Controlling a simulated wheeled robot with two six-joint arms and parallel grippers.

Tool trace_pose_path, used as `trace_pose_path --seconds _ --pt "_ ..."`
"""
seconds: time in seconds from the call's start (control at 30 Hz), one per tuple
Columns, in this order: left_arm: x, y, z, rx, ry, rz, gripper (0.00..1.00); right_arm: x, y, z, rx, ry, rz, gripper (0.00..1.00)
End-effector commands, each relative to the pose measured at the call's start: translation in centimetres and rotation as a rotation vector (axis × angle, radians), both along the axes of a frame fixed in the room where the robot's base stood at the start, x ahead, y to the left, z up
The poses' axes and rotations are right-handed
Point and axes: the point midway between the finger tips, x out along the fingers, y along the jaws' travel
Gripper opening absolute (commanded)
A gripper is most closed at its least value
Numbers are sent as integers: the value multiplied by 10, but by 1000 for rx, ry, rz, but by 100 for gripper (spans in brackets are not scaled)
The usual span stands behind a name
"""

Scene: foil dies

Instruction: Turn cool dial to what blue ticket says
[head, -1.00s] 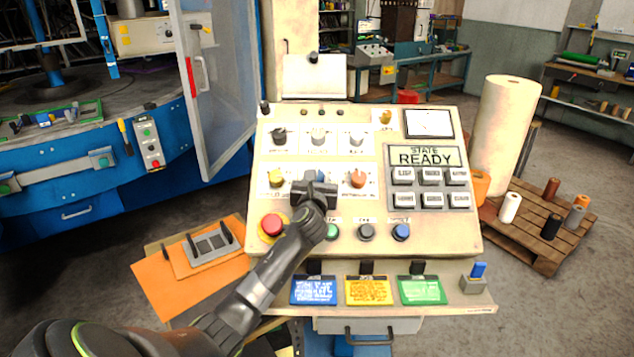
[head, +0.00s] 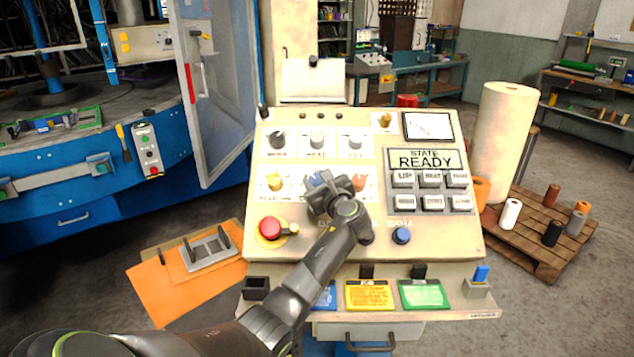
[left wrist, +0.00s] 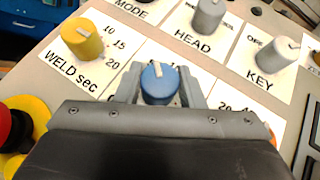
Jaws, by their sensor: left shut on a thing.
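The blue dial (left wrist: 158,85) sits on the white panel between the weld dial and a dial at its right. Its white pointer mark points up and slightly left in the left wrist view. My left gripper (left wrist: 157,90) is shut on it, one finger on each side. In the head view my left gripper (head: 325,192) covers most of the dial, and its label is hidden. The blue ticket (head: 325,298) lies on the front ledge, mostly covered by my left arm; its writing cannot be read. My right gripper is not in view.
The yellow weld dial (left wrist: 82,40) is close at the left. Grey head (left wrist: 208,15) and key (left wrist: 278,55) dials stand above. A red stop button (head: 270,228) is lower left. Yellow (head: 369,295) and green (head: 422,294) tickets lie on the ledge. The display (head: 425,158) reads READY.

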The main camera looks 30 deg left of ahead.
Motion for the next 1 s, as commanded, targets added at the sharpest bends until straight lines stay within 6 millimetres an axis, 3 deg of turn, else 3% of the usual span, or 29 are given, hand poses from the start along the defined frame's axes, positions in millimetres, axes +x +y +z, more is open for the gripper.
trace_pose_path --seconds 0.43,0.47,0.6,1.0 --pt "0 0 -1 -8 -1 7 12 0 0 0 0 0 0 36" --pt "0 0 -1 -8 -1 7 39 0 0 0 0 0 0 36" --pt "0 0 -1 -6 0 7 57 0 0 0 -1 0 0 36" --pt "-3 -6 -1 -5 -3 6 57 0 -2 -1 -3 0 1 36"
